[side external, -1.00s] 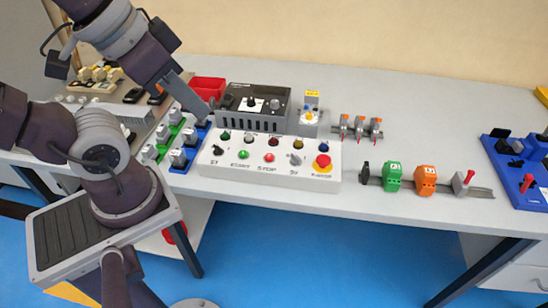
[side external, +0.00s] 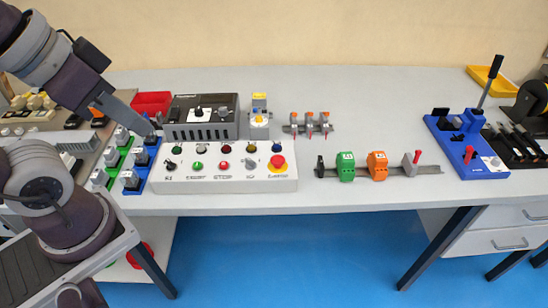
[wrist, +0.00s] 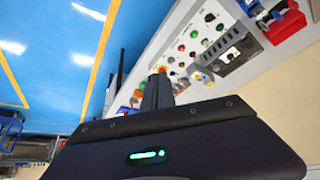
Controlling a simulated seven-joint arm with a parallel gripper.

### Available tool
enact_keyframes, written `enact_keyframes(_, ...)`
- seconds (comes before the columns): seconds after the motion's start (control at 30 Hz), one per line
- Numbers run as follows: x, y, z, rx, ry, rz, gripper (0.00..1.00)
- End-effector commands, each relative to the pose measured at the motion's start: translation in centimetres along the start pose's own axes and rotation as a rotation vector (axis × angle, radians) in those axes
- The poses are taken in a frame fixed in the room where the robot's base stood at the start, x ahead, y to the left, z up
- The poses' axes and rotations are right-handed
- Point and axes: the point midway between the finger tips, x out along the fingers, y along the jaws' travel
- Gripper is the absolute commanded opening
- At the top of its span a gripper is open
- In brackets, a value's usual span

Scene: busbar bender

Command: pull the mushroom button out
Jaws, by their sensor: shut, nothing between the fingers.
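The mushroom button (side external: 277,162) is a red round cap on a yellow base at the right end of a white control box (side external: 225,183). A red spot just beyond my fingertips in the wrist view (wrist: 162,69) looks like its cap, but it is small and blurred. My gripper (side external: 155,129) is at the left end of the box, above the blue and green modules, well apart from the button. Its dark fingers show closed together in the wrist view (wrist: 157,90). They hold nothing.
Several smaller buttons and knobs cover the box top. A dark grey device (side external: 200,117) stands behind it. A rail with a green block (side external: 345,167) and an orange block (side external: 377,166) lies to the right. A blue fixture (side external: 468,145) stands farther right.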

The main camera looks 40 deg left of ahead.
Motion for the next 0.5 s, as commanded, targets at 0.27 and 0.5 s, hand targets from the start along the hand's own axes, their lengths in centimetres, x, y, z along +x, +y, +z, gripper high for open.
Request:
enact_keyframes(0.27,0.0,0.0,0.0,0.0,0.0,0.0,0.0)
enact_keyframes(0.5,0.0,0.0,0.0,0.0,0.0,0.0,0.04)
